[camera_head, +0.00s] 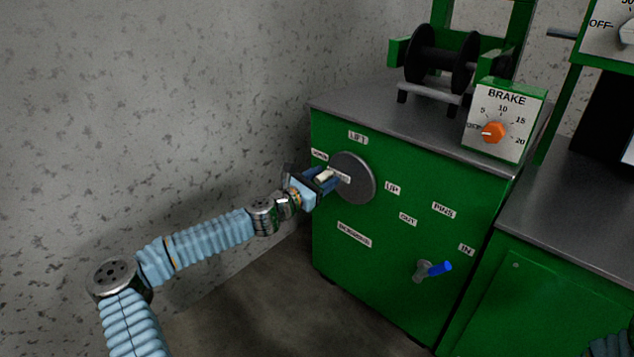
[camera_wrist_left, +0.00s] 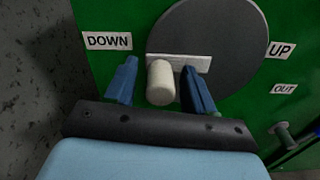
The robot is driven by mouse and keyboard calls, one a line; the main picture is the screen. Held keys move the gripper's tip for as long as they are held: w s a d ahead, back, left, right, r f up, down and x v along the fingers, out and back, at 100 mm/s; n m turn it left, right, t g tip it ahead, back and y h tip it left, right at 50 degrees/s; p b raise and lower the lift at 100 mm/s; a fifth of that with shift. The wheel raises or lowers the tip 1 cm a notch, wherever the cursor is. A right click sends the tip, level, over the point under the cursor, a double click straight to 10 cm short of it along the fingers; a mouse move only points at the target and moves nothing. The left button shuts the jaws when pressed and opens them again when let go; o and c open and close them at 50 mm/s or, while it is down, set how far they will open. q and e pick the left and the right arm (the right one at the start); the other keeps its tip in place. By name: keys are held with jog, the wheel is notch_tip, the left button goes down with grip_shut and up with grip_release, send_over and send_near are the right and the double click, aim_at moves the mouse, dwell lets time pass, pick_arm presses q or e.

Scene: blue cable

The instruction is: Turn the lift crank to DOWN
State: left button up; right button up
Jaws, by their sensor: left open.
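The lift crank is a grey disc (camera_head: 358,180) on the green cabinet front, under the LIFT label (camera_head: 358,138). Its white bar and pale knob (camera_wrist_left: 160,82) show in the left wrist view. The DOWN label (camera_wrist_left: 108,41) is left of the disc and the UP label (camera_wrist_left: 281,50) is right of it. My left gripper (camera_head: 328,177) is at the disc; in the left wrist view its open blue fingers (camera_wrist_left: 160,84) stand on either side of the knob, with small gaps. My right gripper is not in view; only a bit of blue arm shows at bottom right.
A blue-handled PINS lever (camera_head: 436,269) sticks out of the cabinet at lower right. A BRAKE box (camera_head: 505,122) with an orange knob and a black spool (camera_head: 440,58) stand on the grey top (camera_head: 385,107). A speckled wall (camera_head: 150,100) is on the left.

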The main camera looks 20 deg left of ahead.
pick_arm(q)
jog(key=v, duration=1.3)
jog(key=shift+s, duration=0.3)
jog(key=s+d+f+m+g+h+p, duration=0.2)
jog(key=s+d+f+m+g, duration=0.4)
jog(key=d, duration=0.7)
jog(key=s+d+f+m+g+h+p, duration=0.1)
jog(key=d+f+m+g+h, duration=0.25)
jog(key=d+f+m, duration=0.6)
jog(key=s+d+f+m+g+y+p, duration=0.2)
jog(key=s+d+f+m+g+y, duration=0.35)
jog(key=s+f, duration=0.7)
jog(key=s+a+m+g+y, duration=0.1)
jog(key=s+a+m, duration=0.3)
jog(key=m, duration=0.4)
jog(key=shift+s+a+y+p, duration=0.3)
jog(key=shift+s+a+p, duration=0.1)
jog(key=shift+a, duration=0.3)
